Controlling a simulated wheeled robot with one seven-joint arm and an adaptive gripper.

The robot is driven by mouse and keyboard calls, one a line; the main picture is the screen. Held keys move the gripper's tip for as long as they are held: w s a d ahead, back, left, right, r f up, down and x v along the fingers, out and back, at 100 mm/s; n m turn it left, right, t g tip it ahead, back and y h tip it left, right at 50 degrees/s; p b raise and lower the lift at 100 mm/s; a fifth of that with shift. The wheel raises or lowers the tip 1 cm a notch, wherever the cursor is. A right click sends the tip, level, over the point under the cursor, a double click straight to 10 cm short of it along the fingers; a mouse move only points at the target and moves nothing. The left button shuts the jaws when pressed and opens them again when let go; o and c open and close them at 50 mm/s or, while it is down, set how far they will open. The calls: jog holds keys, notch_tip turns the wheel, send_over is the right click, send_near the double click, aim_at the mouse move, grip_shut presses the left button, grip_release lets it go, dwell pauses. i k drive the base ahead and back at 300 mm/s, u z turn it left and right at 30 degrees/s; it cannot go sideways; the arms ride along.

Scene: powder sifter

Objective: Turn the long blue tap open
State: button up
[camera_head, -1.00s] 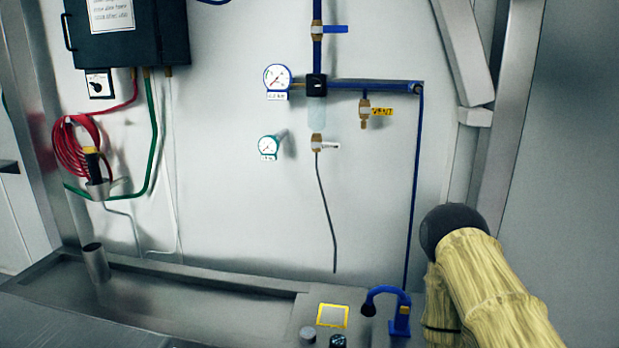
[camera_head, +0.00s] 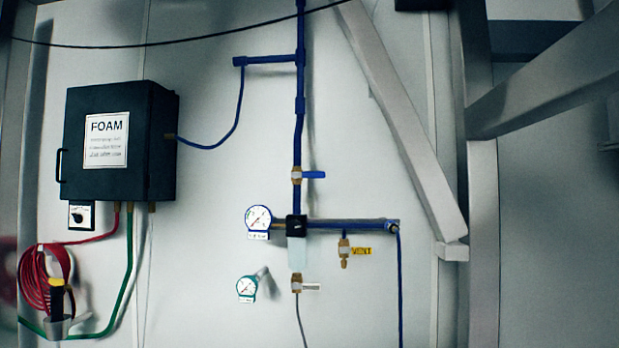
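The long blue tap (camera_head: 314,174) is a short blue lever on a brass valve body (camera_head: 297,176). The valve sits in the vertical blue pipe (camera_head: 300,80) on the wall. The lever points right, sideways across the pipe. My gripper is not in view.
Below the tap are a dark regulator (camera_head: 296,224), a gauge (camera_head: 258,219), a horizontal blue pipe (camera_head: 345,224) and a yellow VENT valve (camera_head: 362,251). A dark FOAM box (camera_head: 118,142) hangs at left, above a red hose (camera_head: 36,282). Slanted metal beams (camera_head: 405,130) stand at right.

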aim_at(304, 174)
jog(key=u, duration=1.55)
jog(key=i, duration=0.45)
jog(key=z, duration=1.35)
